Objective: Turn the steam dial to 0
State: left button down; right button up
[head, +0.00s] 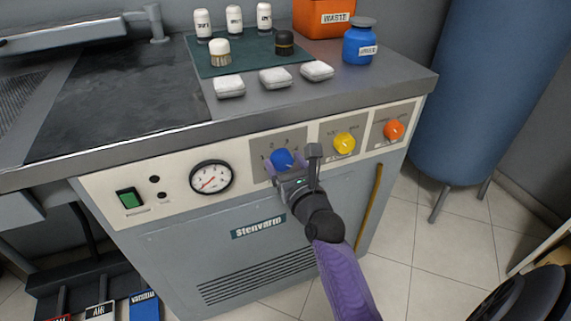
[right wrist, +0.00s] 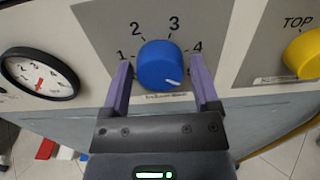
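The blue dial (head: 282,159) sits on the cream front panel, left of the yellow and orange knobs. In the right wrist view the blue dial (right wrist: 160,65) has 1, 2, 3 and 4 printed around it. Its white pointer mark (right wrist: 172,82) points to the lower right, below the 4. Any 0 is not visible, and the label under the dial is too small to read. My right gripper (head: 285,168) is at the dial; in the wrist view its purple fingers (right wrist: 162,88) stand either side with gaps, open. My left gripper is out of view.
A yellow knob (head: 344,143) and an orange knob (head: 394,130) are to the right. A pressure gauge (head: 211,177) and green switch (head: 130,199) are to the left. Bottles and white pads (head: 275,78) stand on the worktop above. A blue tank (head: 480,90) stands at right.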

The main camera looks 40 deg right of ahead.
jog(key=c, duration=0.9)
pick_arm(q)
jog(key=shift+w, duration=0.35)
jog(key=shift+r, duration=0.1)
